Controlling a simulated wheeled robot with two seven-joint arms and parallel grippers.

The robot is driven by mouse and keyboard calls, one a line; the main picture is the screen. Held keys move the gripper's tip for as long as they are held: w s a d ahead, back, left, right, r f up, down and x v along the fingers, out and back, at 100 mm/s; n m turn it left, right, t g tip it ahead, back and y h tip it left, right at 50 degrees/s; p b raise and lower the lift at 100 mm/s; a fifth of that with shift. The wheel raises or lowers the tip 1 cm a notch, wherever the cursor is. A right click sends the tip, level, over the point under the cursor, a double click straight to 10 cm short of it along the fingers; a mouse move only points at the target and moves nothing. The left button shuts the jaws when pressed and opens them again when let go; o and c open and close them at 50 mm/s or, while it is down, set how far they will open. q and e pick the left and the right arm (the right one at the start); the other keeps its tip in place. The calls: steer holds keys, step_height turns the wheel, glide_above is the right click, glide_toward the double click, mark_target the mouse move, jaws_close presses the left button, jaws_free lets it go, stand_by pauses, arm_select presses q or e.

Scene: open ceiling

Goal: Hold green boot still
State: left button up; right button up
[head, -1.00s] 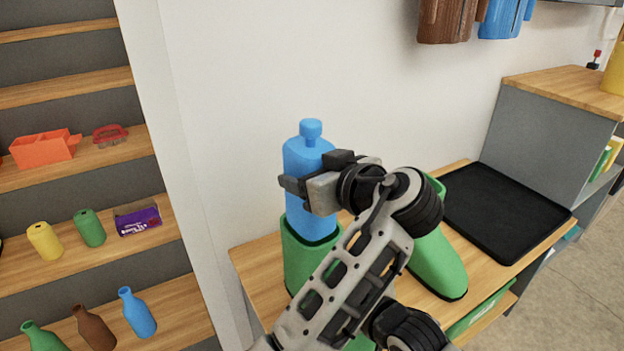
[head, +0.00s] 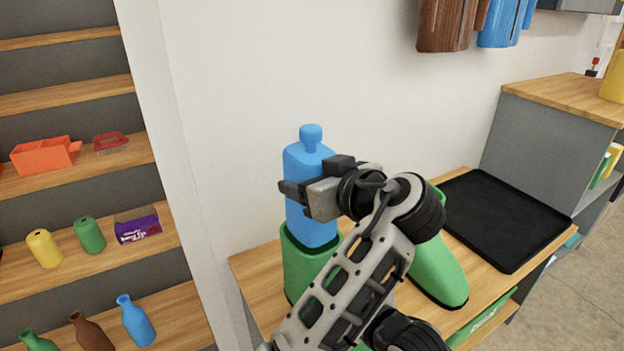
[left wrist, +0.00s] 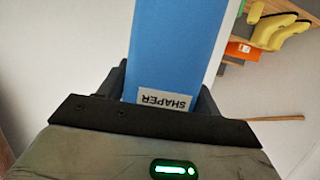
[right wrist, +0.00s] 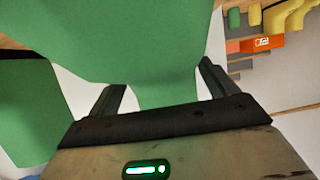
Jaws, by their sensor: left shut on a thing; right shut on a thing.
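A blue boot shaper (head: 308,165) stands upright with its lower end inside the open top of a green boot (head: 300,270). My left gripper (head: 312,192) is shut around the shaper's body above the boot's rim. In the left wrist view the shaper (left wrist: 175,45) fills the space between the fingers and carries a "SHAPER" label. A second green boot (head: 438,268) is partly behind my left arm. In the right wrist view my right gripper (right wrist: 160,85) is shut on a green boot (right wrist: 130,45). My left arm hides much of the lower boots in the head view.
The boots stand on a wooden bench (head: 262,275) against a white wall. A black tray (head: 505,220) lies at the bench's right. Shelves (head: 95,175) with bottles, cans and an orange caddy (head: 45,155) are at the left. A taller cabinet (head: 545,140) is at the right.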

mark_target(327, 226)
arm_select(q)
steer(key=shift+f, duration=3.8)
steer(key=o, duration=1.2)
steer(key=shift+c, duration=0.2)
steer(key=shift+s, duration=0.1)
steer(key=v, duration=0.8)
arm_select(e)
steer(key=o, duration=1.1)
steer(key=shift+d, duration=0.1)
